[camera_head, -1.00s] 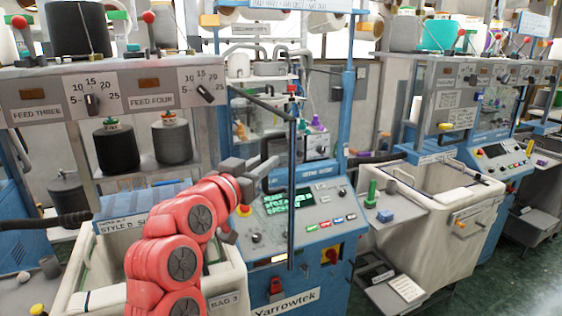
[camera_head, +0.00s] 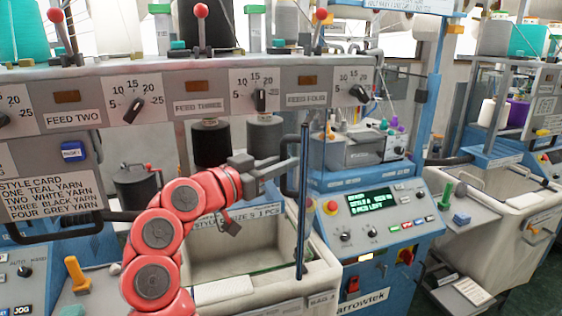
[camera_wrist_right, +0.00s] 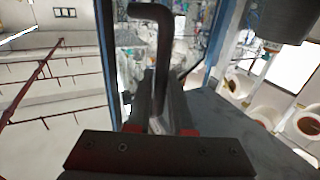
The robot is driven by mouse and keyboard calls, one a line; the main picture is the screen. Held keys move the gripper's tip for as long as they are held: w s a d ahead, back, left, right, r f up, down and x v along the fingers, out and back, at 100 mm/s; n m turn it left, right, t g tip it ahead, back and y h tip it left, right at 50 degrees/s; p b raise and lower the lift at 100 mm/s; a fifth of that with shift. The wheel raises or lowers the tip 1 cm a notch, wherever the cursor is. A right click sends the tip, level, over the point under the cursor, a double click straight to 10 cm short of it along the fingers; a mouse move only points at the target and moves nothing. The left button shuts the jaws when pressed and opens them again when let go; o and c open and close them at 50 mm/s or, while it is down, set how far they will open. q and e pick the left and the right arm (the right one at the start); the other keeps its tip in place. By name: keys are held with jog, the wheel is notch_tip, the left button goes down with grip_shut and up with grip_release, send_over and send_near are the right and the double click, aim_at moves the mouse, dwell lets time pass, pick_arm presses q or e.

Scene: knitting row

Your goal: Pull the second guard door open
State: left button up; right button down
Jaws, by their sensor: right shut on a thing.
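The guard door shows in the head view as a thin, dark blue upright edge (camera_head: 303,200), seen nearly edge-on, standing out in front of the machine. My right gripper (camera_head: 283,168) is at the upper part of this edge. In the right wrist view a dark bent bar, the door handle (camera_wrist_right: 153,50), rises from between the fingers (camera_wrist_right: 160,115), which are shut on it. Blue frame bars (camera_wrist_right: 222,42) show beside it. The door panel's surface cannot be made out in the head view. My left gripper is not in view.
A pale bin (camera_head: 215,262) lies behind my right arm and the door edge. A blue control console (camera_head: 385,218) stands right of the door. A grey feed panel with knobs (camera_head: 200,97) runs above. Another pale bin (camera_head: 500,215) is at the right.

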jog(key=shift+w+a+r, duration=0.1)
jog(key=shift+r, duration=0.05)
dwell(0.3)
jog(key=c, duration=1.1)
grip_release()
jog(key=o, duration=0.3)
jog(key=shift+w, duration=0.15)
jog(key=b+v, duration=0.4)
jog(key=v, duration=1.3)
jog(key=shift+a, duration=0.25)
